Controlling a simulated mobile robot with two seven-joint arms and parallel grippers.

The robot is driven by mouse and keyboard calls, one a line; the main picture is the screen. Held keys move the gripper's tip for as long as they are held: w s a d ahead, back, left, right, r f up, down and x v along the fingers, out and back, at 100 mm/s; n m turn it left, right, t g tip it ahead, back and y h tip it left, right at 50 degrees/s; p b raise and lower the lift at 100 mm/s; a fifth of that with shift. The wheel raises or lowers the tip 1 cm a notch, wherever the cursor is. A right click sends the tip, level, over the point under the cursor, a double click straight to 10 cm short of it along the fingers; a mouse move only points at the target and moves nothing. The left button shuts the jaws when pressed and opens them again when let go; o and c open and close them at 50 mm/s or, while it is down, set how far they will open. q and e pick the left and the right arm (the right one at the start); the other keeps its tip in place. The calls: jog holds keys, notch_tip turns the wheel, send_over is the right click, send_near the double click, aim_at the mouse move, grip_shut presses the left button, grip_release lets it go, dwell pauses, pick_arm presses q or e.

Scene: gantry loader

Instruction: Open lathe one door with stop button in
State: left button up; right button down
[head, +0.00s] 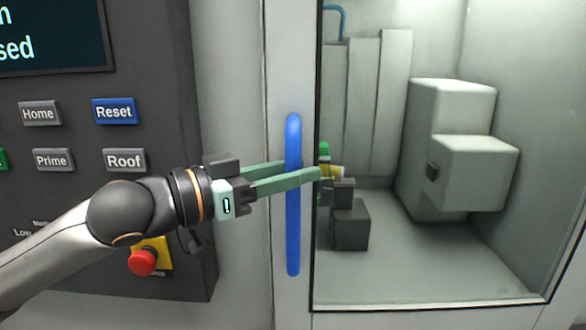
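The lathe door (291,303) has a blue vertical handle (293,240) on its left edge. The door's left edge sits against the grey machine front, so it looks closed. My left gripper (305,168) is at the handle's middle, with one finger passing in front of the handle and the other reaching behind it. The fingers are a little apart with the handle between them; I cannot tell whether they press on it. The red stop button (142,262) on its yellow base is below my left wrist; how far in it sits is unclear. My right gripper is not in view.
The dark control panel (75,195) at left carries Home, Reset, Prime and Roof buttons and a screen (55,35) partly cut off, reading "sed". Behind the door window are a pale machine block (450,100) and a dark block (350,225).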

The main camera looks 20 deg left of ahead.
pick_arm(q)
grip_shut()
dwell(0.3)
dwell(1.2)
